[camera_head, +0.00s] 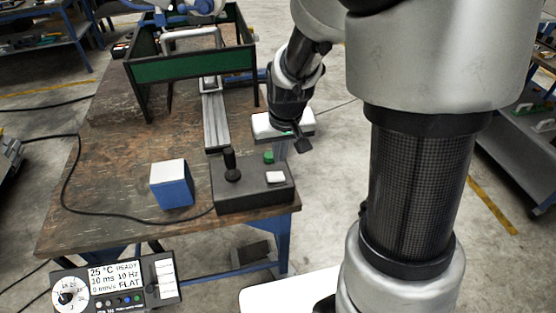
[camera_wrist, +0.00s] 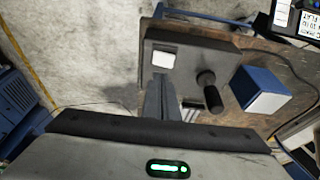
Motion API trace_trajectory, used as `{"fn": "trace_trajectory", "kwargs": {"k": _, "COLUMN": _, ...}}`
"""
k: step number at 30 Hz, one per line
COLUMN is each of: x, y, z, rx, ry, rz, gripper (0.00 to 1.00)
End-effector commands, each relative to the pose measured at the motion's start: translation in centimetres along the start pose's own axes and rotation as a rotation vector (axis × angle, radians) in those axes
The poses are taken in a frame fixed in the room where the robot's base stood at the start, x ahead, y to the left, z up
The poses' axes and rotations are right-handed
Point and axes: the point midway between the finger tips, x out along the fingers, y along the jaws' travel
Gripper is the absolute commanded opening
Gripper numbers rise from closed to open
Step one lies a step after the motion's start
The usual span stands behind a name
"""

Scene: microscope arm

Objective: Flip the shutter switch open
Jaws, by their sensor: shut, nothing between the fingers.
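A dark control box (camera_head: 240,203) sits at the table's front right corner. It carries a white rocker-like switch (camera_head: 276,177), a green button (camera_head: 268,156) and a black joystick (camera_head: 231,166). No label shows which one is the shutter switch. In the wrist view the white switch (camera_wrist: 163,60) lies just beyond my fingertips, with the joystick (camera_wrist: 210,92) to the right. The green button is not visible there. My gripper (camera_head: 303,146) is shut and empty, pointing down above and behind the box's right end. In the wrist view its fingers (camera_wrist: 158,85) are together, apart from the switch.
A blue box with a white top (camera_head: 171,184) stands left of the control box. A metal rail (camera_head: 215,118) leads back to a green-panelled frame (camera_head: 190,65). A black cable crosses the wooden table (camera_head: 110,160). A display panel (camera_head: 118,282) is at the front left.

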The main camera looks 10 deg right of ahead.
Motion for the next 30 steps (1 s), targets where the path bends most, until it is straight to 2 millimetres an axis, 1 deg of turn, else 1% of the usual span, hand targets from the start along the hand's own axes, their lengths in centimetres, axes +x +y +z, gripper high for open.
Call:
{"fn": "trace_trajectory", "kwargs": {"k": 1, "x": -1.4, "y": 0.0, "z": -0.1, "rx": -0.002, "ry": 0.006, "rz": -0.001, "gripper": 0.0}}
{"fn": "trace_trajectory", "kwargs": {"k": 3, "x": -2.9, "y": 0.1, "z": -0.1, "rx": -0.001, "ry": 0.005, "rz": -0.001, "gripper": 0.0}}
{"fn": "trace_trajectory", "kwargs": {"k": 6, "x": -4.6, "y": 0.1, "z": 0.0, "rx": -0.002, "ry": 0.003, "rz": -0.001, "gripper": 0.0}}
{"fn": "trace_trajectory", "kwargs": {"k": 9, "x": -5.8, "y": 0.2, "z": 0.0, "rx": -0.001, "ry": 0.002, "rz": -0.001, "gripper": 0.0}}
{"fn": "trace_trajectory", "kwargs": {"k": 13, "x": -6.7, "y": 0.3, "z": 0.0, "rx": -0.001, "ry": 0.0, "rz": 0.0, "gripper": 0.0}}
{"fn": "trace_trajectory", "kwargs": {"k": 23, "x": -6.8, "y": 0.3, "z": 0.1, "rx": -0.001, "ry": -0.001, "rz": 0.0, "gripper": 0.0}}
{"fn": "trace_trajectory", "kwargs": {"k": 25, "x": -7.2, "y": 0.3, "z": 0.1, "rx": -0.001, "ry": 0.002, "rz": -0.001, "gripper": 0.0}}
{"fn": "trace_trajectory", "kwargs": {"k": 26, "x": -7.6, "y": 0.3, "z": 0.1, "rx": 0.0, "ry": 0.005, "rz": -0.003, "gripper": 0.0}}
{"fn": "trace_trajectory", "kwargs": {"k": 28, "x": -9.3, "y": 0.3, "z": 0.2, "rx": 0.002, "ry": 0.019, "rz": -0.009, "gripper": 0.0}}
{"fn": "trace_trajectory", "kwargs": {"k": 29, "x": -10.5, "y": 0.2, "z": 0.4, "rx": 0.003, "ry": 0.026, "rz": -0.014, "gripper": 0.0}}
{"fn": "trace_trajectory", "kwargs": {"k": 30, "x": -12.2, "y": 0.2, "z": 0.7, "rx": 0.005, "ry": 0.04, "rz": -0.02, "gripper": 0.0}}
